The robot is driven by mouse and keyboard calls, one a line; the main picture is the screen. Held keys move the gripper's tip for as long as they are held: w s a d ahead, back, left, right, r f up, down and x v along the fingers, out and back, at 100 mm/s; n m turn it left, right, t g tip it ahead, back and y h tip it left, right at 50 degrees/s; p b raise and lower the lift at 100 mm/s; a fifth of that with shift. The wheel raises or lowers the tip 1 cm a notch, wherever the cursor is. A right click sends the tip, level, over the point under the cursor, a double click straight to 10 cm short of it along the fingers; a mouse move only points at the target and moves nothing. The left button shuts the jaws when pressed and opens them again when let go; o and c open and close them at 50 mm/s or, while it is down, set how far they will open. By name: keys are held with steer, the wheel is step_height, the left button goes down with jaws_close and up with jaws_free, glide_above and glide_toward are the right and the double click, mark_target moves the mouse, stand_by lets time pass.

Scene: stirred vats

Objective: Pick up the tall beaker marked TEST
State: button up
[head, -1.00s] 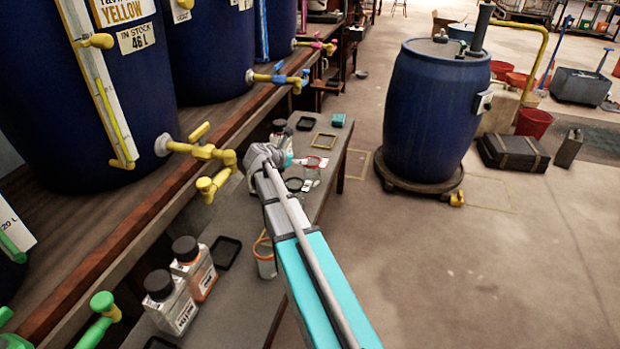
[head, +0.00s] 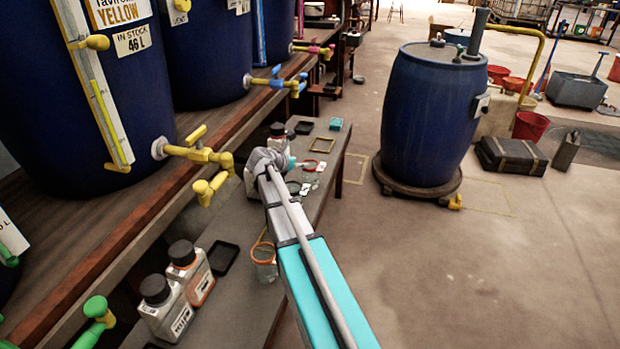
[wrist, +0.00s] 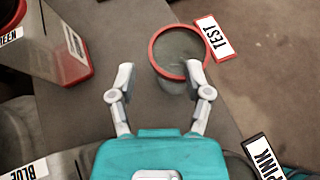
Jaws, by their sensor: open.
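The tall beaker (wrist: 180,84) stands on the grey bench in the wrist view, clear-walled with a red rim. A red-edged tag marked TEST (wrist: 212,38) sits at its upper right. My gripper (wrist: 160,72) is open and empty. Its right fingertip overlaps the near part of the rim in the picture; I cannot tell whether they touch. The left finger is apart from the beaker, to its left. In the head view a red-rimmed beaker (head: 311,164) shows just beyond my gripper (head: 287,160), whose fingers are mostly hidden there.
A red-based container (wrist: 65,50) stands at upper left in the wrist view. In the head view, an orange-rimmed beaker (head: 264,262) and bottles (head: 167,308) stand nearer.

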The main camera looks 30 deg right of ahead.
mark_target(308, 162)
steer(key=shift+b+x, duration=1.2)
steer(key=shift+x, duration=1.35)
steer(key=shift+c, duration=0.2)
jaws_close()
